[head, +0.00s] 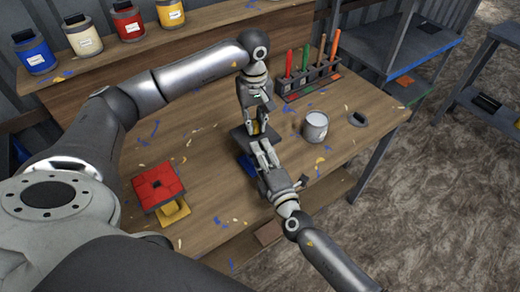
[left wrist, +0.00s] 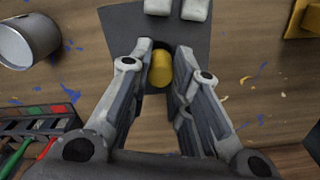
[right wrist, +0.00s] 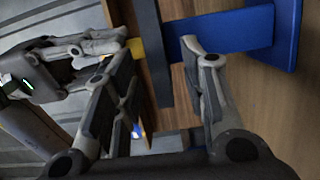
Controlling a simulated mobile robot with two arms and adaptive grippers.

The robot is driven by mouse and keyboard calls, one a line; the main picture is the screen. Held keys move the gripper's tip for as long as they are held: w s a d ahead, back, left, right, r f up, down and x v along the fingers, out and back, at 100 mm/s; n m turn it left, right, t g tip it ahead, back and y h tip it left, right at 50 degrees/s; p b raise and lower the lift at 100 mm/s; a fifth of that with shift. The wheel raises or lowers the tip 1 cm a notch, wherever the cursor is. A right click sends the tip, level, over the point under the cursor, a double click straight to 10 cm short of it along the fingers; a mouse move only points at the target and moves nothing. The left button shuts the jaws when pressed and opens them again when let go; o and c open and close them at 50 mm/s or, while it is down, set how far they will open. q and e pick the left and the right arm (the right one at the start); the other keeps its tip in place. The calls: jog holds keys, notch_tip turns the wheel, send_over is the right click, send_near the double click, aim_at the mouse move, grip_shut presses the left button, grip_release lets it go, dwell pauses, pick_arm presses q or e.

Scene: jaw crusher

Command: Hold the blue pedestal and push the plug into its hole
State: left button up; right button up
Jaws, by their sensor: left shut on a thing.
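The blue pedestal (head: 247,165) stands on the bench, mostly hidden in the head view. Its blue stem and base (right wrist: 225,32) show in the right wrist view, with a dark grey top plate (left wrist: 121,27). My left gripper (head: 258,126) is shut on the yellow plug (left wrist: 161,72) and holds it above or at the plate; the hole and the plug's lower end are not clear. The plug also shows in the right wrist view (right wrist: 137,48). My right gripper (head: 262,152) is open at the plate's edge, its fingers (right wrist: 158,65) apart on either side of the plate.
A red block (head: 158,184) on a yellow stand is at the left front. A grey metal can (head: 315,127) and a tool rack (head: 308,80) stand to the right. Coloured pots (head: 82,35) line the back shelf. Blue and yellow scraps litter the bench.

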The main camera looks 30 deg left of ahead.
jog(key=shift+x, duration=0.8)
jog(key=shift+c, duration=0.5)
grip_shut()
dwell(1.1)
